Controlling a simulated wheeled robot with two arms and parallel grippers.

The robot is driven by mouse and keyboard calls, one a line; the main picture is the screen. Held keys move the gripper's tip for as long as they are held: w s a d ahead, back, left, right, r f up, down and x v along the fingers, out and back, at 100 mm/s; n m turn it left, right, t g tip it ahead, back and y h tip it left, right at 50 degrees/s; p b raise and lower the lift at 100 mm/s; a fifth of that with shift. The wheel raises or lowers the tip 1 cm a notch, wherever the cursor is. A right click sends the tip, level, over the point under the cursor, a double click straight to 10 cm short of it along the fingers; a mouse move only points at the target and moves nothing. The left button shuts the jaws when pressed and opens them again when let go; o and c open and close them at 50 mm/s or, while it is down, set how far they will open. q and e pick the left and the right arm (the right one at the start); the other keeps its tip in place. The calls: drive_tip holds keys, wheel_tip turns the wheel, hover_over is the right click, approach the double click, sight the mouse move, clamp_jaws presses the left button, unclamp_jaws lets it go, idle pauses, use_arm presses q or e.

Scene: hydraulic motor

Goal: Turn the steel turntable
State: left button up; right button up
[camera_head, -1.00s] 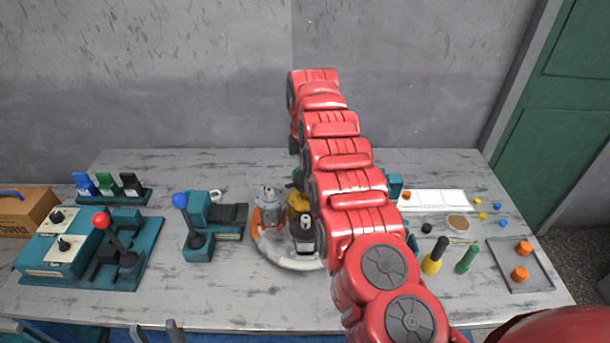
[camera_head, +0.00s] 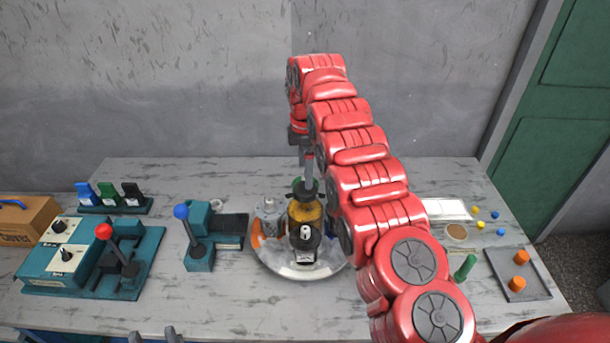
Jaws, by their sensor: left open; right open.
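The steel turntable (camera_head: 290,270) is a round pale metal disc near the middle of the table. On it stand a grey fixture (camera_head: 268,215) with an orange part, a yellow-and-black fixture (camera_head: 307,212) and a black piece (camera_head: 304,248) at the front. My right gripper (camera_head: 307,180) points down just above the yellow-and-black fixture; whether it touches cannot be told. Its jaws look open, and my red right arm hides the turntable's right side. My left gripper (camera_head: 155,334) is open and empty at the bottom edge, in front of the table.
A blue-knobbed lever unit (camera_head: 199,250) stands left of the turntable. A red-knobbed control box (camera_head: 60,262) and a carton (camera_head: 28,222) are further left. A tray (camera_head: 520,285) with orange pieces lies at the right. Bare table lies front left of the turntable.

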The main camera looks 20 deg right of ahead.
wheel_tip(320, 180, up, 11)
drive_tip(key=p, duration=0.9)
drive_tip(key=shift+r+p, duration=0.15)
drive_tip(key=shift+p, duration=0.2)
